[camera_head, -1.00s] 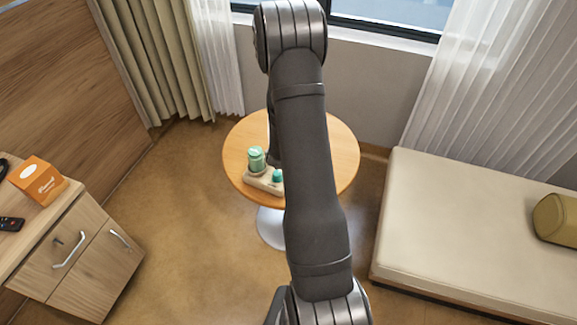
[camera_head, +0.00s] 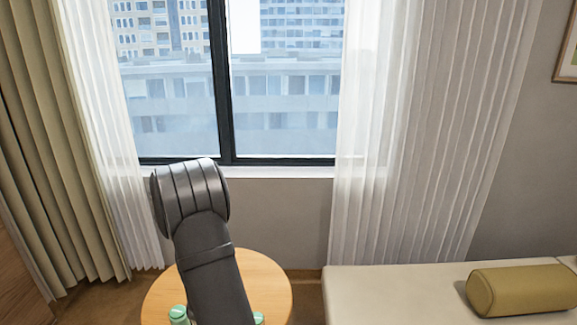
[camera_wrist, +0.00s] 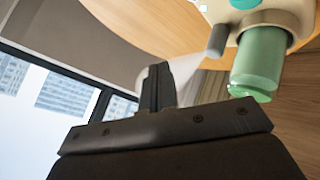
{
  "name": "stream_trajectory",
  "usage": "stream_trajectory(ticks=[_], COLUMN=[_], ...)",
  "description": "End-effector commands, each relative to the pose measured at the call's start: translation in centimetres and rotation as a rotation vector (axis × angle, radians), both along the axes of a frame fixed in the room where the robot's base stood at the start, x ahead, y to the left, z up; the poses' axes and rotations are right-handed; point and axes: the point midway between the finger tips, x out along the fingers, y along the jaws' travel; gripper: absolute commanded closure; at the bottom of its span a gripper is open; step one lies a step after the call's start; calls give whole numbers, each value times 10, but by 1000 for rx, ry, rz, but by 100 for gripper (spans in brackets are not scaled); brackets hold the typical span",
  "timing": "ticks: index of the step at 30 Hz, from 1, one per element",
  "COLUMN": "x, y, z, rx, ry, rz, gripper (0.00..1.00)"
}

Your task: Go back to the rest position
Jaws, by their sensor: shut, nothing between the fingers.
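My gripper (camera_wrist: 157,88) shows in the wrist view with its fingers together and nothing between them. It is apart from a green jar (camera_wrist: 258,60), which stands in a beige holder (camera_wrist: 292,18) to the right in that view. A teal item (camera_wrist: 243,3) is cut off at the top edge. In the head view my arm rises over the round wooden table and the gripper is hidden. Small parts of the green jar (camera_head: 180,316) and the teal item (camera_head: 258,318) show at the bottom edge.
The round wooden table (camera_head: 268,285) stands below the window (camera_head: 285,110). A beige daybed (camera_head: 400,295) with an olive bolster (camera_head: 520,290) is at the right. Sheer curtains (camera_head: 420,130) and a heavier drape (camera_head: 50,150) hang beside the window.

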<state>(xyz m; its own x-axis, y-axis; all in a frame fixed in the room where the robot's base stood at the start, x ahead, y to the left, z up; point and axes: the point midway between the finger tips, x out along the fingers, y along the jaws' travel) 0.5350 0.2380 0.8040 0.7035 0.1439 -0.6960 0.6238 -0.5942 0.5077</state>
Motion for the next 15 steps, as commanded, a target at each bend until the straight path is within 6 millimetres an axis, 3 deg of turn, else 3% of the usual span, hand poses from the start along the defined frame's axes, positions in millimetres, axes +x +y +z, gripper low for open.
stream_trajectory(ticks=[4, 15], x=[0, 0], y=[0, 0], z=[9, 7], rx=[0, 0], ry=[1, 4], rz=[1, 3], gripper=[100, 100])
